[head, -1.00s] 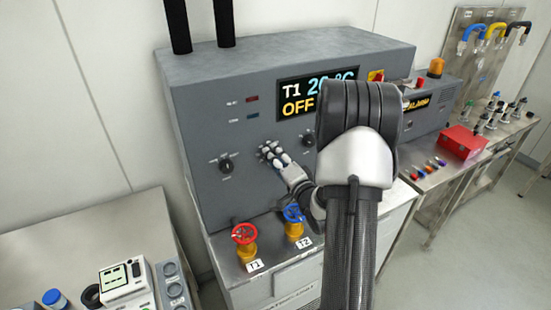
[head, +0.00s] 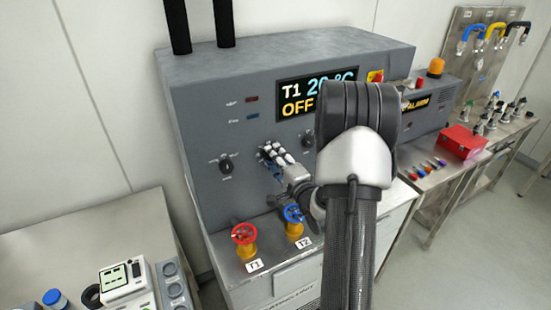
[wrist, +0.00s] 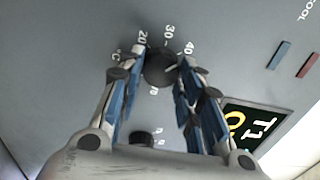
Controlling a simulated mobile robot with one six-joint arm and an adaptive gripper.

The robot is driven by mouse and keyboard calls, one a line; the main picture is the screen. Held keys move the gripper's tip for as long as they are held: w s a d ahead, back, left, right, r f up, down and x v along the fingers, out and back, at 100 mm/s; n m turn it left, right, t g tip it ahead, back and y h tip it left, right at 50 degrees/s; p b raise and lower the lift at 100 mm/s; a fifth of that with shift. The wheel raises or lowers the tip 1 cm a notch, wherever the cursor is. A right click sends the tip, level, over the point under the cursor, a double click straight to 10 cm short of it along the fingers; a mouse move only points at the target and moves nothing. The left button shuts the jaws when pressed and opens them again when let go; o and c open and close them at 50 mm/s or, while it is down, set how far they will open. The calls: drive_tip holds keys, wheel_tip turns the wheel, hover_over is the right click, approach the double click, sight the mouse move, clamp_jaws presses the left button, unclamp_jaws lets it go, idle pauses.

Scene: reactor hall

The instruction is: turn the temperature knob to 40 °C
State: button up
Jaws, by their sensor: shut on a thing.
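The temperature knob (wrist: 160,68) is a dark round knob on the grey front panel. In the wrist view, the marks 20, 30 and 40 lie around its top edge. Its pointer is too unclear to read. My gripper (wrist: 160,62) has one finger on each side of the knob and is shut on it. In the head view, my gripper (head: 273,153) reaches the panel from the lower right and hides the knob. The display (head: 298,95) reads T1 20 °C and OFF, partly covered by my arm.
Another dark knob (head: 226,166) is to the left, and one more (head: 308,138) to the right. A red valve wheel (head: 244,233) and a blue one (head: 293,213) stand on the ledge below my gripper. A red box (head: 462,141) lies on the right bench.

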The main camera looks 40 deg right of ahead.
drive_tip(key=o, duration=1)
drive_tip(key=shift+s, duration=0.15)
drive_tip(key=v, duration=1.1)
drive_tip(key=shift+s+a, duration=0.2)
drive_tip(key=shift+s, duration=0.2)
drive_tip(key=shift+w, duration=0.15)
